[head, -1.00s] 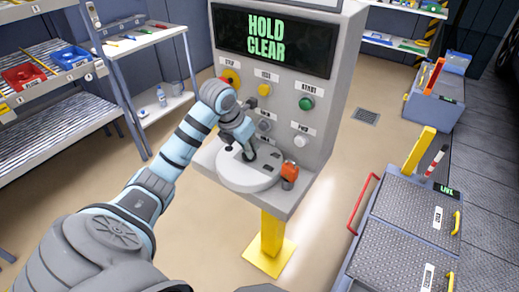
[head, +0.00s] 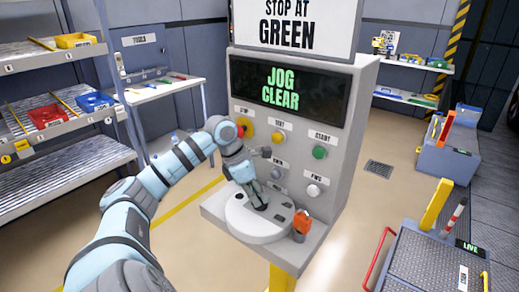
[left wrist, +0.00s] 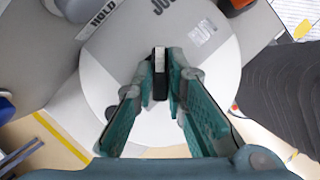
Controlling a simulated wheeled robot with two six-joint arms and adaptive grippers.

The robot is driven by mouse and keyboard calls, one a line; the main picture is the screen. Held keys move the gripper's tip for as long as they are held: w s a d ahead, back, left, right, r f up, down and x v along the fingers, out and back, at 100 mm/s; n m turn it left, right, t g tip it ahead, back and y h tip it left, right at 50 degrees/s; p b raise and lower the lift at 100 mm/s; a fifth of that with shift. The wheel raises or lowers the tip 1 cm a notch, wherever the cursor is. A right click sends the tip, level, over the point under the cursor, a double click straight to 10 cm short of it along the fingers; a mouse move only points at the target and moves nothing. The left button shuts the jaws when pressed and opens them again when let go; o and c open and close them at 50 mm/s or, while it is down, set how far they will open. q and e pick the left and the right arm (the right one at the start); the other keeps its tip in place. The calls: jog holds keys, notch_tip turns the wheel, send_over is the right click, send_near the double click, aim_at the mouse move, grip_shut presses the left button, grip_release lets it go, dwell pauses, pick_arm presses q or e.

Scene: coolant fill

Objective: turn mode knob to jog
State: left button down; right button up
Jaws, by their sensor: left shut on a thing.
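The mode knob shows in the left wrist view as a black upright grip (left wrist: 160,86) with a pale stripe on top, at the centre of a large white round dial (left wrist: 215,80). The dial also shows in the head view (head: 242,223), on the console's shelf. A HOLD label (left wrist: 103,17) and a partly cut-off JOG label (left wrist: 164,6) are at the dial's upper edge; the stripe points roughly at JOG. My left gripper (head: 258,200) is shut on the grip, a finger on each side. The console display (head: 290,90) reads JOG CLEAR. My right gripper is not in view.
An orange-red part (head: 302,224) stands on the shelf right of the dial. Yellow, green and white buttons are on the console face (head: 345,140) behind my arm. A cart (head: 430,262) with a red handle stands at right; shelves (head: 60,130) stand at left.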

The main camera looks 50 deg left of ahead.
pick_arm(q)
jog(key=shift+m, duration=0.3)
jog(key=c, duration=1.6)
grip_release()
jog(key=v, duration=1.2)
jog(key=shift+w, duration=0.15)
